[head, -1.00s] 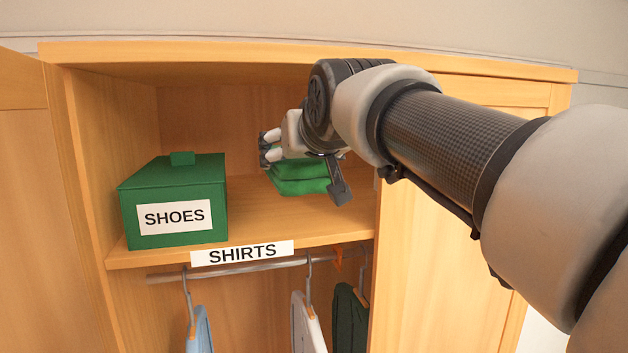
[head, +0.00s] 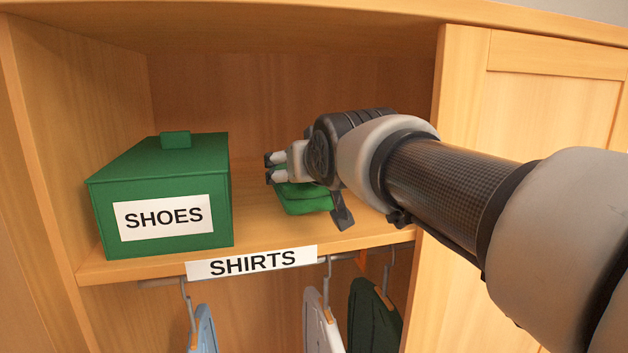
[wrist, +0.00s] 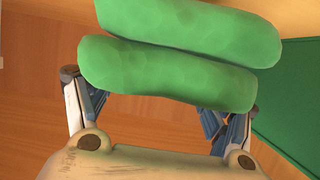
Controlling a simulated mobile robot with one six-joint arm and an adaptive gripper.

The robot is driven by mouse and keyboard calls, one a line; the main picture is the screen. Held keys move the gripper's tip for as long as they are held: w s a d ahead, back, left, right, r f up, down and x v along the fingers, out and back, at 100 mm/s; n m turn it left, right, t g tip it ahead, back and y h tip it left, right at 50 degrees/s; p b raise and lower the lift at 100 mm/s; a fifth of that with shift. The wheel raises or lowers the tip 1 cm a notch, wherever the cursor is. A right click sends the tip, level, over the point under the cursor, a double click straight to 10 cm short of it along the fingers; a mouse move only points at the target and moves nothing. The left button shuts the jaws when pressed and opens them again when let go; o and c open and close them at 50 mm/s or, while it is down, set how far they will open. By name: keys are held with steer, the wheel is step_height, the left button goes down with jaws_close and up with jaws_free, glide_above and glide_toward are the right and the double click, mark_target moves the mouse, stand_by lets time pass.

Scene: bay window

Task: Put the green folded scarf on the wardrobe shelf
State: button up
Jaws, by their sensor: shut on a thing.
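The green folded scarf (head: 306,203) is inside the wardrobe, at the wardrobe shelf (head: 255,222), right of the green box. My gripper (head: 272,168) reaches in from the right and is shut on the scarf. In the wrist view the scarf (wrist: 175,72) shows as two thick green folds between and beyond my fingers. The scarf is low over the shelf boards; I cannot tell whether it touches them. My wrist hides part of its right side.
A green lidded box labelled SHOES (head: 162,205) stands on the shelf's left, with a small gap to my fingers. A SHIRTS label (head: 252,263) is on the shelf's front edge. Hanging clothes (head: 376,318) are below. The wardrobe's right front panel (head: 550,120) is beside my arm.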

steer(key=shift+w+f, duration=0.1)
steer(key=shift+f, duration=0.75)
steer(key=shift+f, duration=0.15)
steer(key=o, duration=1.3)
